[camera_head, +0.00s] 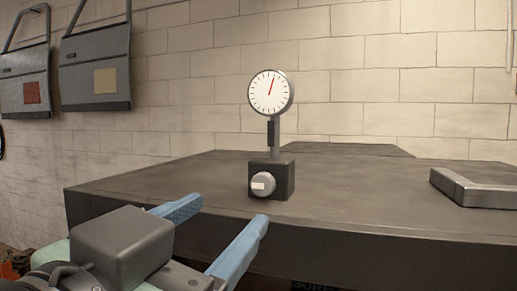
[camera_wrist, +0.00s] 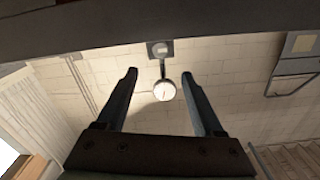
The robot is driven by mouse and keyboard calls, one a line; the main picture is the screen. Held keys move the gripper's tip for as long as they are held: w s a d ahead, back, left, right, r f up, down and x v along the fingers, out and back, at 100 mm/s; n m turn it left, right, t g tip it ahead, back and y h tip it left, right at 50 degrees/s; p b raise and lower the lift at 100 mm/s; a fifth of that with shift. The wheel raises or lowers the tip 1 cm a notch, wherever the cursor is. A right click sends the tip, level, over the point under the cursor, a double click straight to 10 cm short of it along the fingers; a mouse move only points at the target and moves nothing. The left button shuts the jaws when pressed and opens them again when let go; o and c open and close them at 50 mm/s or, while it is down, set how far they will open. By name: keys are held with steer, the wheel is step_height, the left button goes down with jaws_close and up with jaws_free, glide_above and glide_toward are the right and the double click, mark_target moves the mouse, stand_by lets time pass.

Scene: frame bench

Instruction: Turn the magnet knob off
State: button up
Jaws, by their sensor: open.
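A dial gauge (camera_head: 271,93) with a white face and a red needle stands upright on a post above a dark magnet base (camera_head: 286,181). The base sits near the front edge of the bench. The round silver magnet knob (camera_head: 263,185) is on its front face, with a white mark lying nearly level. My gripper (camera_head: 226,212) has blue fingers spread apart, empty, in front of and to the left of the knob, not touching it. In the wrist view, which looks upside down, the gauge (camera_wrist: 164,90) and base (camera_wrist: 153,49) appear between and beyond the open fingers (camera_wrist: 159,73).
The dark bench top (camera_head: 150,183) is mostly clear around the base. A metal angle piece (camera_head: 470,188) lies at the right. The bench's front edge runs close to my fingers. Two grey panels (camera_head: 96,70) hang on the brick wall at the left.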

mark_target(261, 184)
steer(key=p+x, duration=0.5)
steer(key=x, duration=0.6)
steer(key=shift+r, duration=0.1)
steer(key=shift+w+d, duration=0.2)
steer(key=shift+w, duration=0.35)
jaws_close()
